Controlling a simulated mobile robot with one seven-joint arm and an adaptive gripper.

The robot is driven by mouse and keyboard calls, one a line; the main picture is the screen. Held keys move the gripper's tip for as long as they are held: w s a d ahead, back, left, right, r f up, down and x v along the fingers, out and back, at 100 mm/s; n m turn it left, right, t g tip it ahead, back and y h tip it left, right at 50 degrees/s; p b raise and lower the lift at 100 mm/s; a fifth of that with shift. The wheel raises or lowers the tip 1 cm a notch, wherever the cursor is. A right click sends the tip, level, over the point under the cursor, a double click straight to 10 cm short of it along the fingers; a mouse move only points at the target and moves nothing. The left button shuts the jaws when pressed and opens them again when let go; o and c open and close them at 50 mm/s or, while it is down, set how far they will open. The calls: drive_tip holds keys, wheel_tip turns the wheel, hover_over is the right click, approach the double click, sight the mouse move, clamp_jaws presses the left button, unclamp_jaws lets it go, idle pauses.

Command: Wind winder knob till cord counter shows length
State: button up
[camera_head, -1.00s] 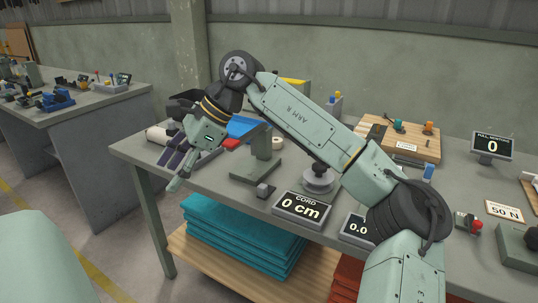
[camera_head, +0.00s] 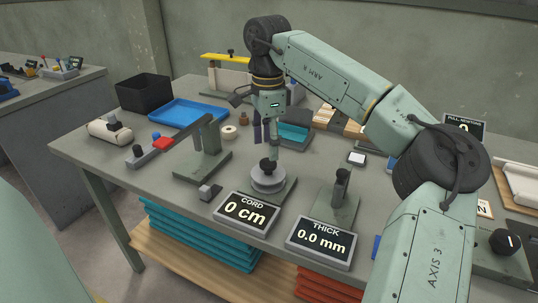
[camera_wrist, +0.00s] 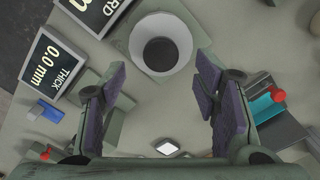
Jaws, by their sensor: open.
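The winder (camera_head: 268,184) is a grey disc on a green base with a black knob (camera_head: 268,165) on top. In the wrist view the black knob (camera_wrist: 162,53) sits inside the pale disc, at the top middle. The cord counter (camera_head: 247,212) in front of the winder reads 0 cm; its display is partly cut off in the wrist view (camera_wrist: 97,10). My gripper (camera_head: 268,142) points down just above and behind the knob. In the wrist view its two fingers (camera_wrist: 163,82) are spread and empty, with the knob ahead of the gap. Contact with the knob is not visible.
A thickness display (camera_head: 320,243) reading 0.0 mm and its gauge (camera_head: 339,205) stand right of the winder. A green stand with a long lever (camera_head: 205,140) is at the left. A blue tray (camera_head: 187,113) and black bin (camera_head: 143,94) lie further back.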

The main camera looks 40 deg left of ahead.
sight(268, 162)
drive_tip(key=shift+f+p, duration=0.35)
drive_tip(key=shift+f, duration=2.05)
drive_tip(key=c, duration=1.1)
drive_tip(key=shift+c, duration=0.2)
